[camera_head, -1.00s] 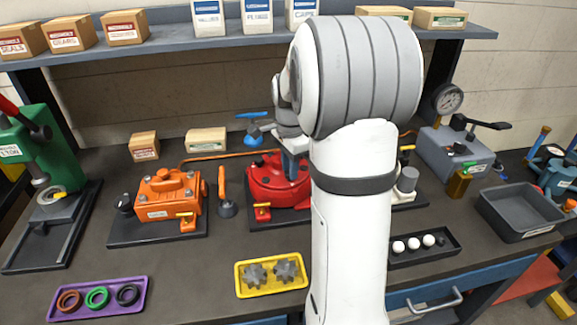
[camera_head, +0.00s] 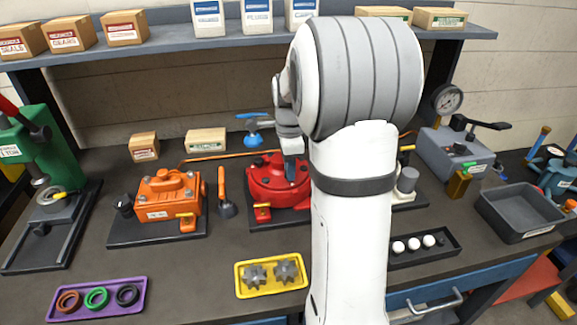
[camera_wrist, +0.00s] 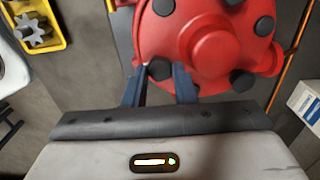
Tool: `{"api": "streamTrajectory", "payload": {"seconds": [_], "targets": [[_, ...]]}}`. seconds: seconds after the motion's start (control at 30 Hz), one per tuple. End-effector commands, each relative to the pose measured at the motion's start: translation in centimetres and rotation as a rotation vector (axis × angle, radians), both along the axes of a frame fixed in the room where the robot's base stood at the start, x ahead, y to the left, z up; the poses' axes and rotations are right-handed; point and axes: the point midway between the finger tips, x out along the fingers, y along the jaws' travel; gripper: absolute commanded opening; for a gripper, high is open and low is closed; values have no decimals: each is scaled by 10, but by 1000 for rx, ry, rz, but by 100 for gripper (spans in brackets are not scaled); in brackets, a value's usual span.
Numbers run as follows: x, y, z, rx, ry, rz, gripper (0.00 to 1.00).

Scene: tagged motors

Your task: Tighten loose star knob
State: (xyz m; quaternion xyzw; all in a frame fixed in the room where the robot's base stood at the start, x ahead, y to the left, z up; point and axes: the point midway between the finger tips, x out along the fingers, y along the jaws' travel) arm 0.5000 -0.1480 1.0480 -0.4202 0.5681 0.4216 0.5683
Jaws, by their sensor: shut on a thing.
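The red motor (camera_head: 268,187) sits on a dark base plate on the bench, partly hidden behind my arm in the head view. In the wrist view its round red housing (camera_wrist: 212,48) fills the upper right, with several dark knobs around its rim. My gripper (camera_wrist: 161,69) is at the near rim, its two blue-grey fingers on either side of one dark star knob (camera_wrist: 159,69) and shut on it. In the head view my gripper (camera_head: 292,172) points down onto the motor's top; the held knob is hidden there.
An orange motor (camera_head: 162,200) stands to the left, with an orange-handled tool (camera_head: 225,196) between it and the red one. A yellow tray (camera_head: 243,290) with gears lies in front. A grey bin (camera_head: 520,210) is at right. An orange cable runs behind.

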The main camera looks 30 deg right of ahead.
Motion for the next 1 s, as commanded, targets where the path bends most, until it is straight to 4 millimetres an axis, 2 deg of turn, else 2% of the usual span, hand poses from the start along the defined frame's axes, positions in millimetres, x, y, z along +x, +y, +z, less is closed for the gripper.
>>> {"api": "streamTrajectory", "payload": {"seconds": [0.13,0.17,0.27,0.57,1.0], "targets": [[3,0,5,-3,-15,1,2],[3,0,5,-3,-14,1,27],[3,0,4,-2,-11,1,34],[2,0,6,-2,-7,2,34],[3,0,72,-2,-10,2,34]]}}
